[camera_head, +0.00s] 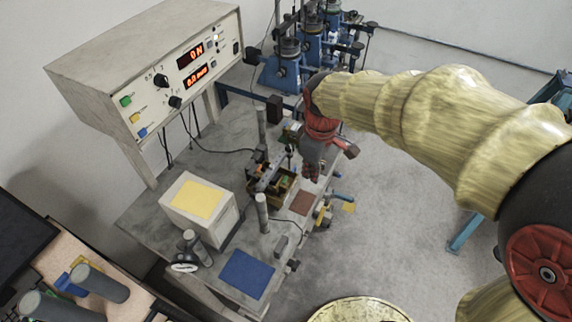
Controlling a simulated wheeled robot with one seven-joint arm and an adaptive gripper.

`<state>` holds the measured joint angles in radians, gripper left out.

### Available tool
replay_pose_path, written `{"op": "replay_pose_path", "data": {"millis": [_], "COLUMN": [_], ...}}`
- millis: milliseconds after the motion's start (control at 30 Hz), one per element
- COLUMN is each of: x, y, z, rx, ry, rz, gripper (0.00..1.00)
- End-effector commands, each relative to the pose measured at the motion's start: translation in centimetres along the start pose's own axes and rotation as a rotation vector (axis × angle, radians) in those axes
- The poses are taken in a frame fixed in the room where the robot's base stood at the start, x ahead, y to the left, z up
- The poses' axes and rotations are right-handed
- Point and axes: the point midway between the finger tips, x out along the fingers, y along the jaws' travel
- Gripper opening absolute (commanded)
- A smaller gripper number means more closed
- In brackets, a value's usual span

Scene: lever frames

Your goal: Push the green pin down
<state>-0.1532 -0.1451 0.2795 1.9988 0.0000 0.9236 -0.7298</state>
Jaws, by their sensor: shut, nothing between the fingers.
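My gripper (312,172) hangs at the end of my yellow-sleeved arm, pointing down over the right side of the grey bench (225,135). It is shut and empty. Just left of it stands a dark lever frame with a small wooden box (286,186). A small greenish spot shows inside the box, but I cannot tell whether it is the green pin. Another small green patch shows on a part behind the gripper, to its upper left. Contact between my gripper and the frame cannot be made out.
A cream control box (150,75) with red displays stands over the bench's back left. A white block with a yellow top (190,198), a grey post (262,212) and a blue mat (247,274) are nearer. Blue machines (290,65) stand behind.

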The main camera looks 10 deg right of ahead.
Motion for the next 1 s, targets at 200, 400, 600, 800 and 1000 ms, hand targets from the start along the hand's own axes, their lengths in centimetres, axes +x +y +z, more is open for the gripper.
{"op": "replay_pose_path", "data": {"millis": [200,400,600,800,1000], "x": [1.6,3.2,4.1,4.2,4.5], "y": [2.5,4.1,5.3,6.0,6.2], "z": [-5.2,-8.5,-10.7,-11.8,-12.1], "rx": [-0.477,-0.904,-1.309,-1.584,-1.673], "ry": [-0.038,-0.037,-0.020,-0.005,0.000], "rz": [-0.056,-0.088,-0.101,-0.097,-0.097], "gripper": [0.00,0.00,0.00,0.00,0.00]}}
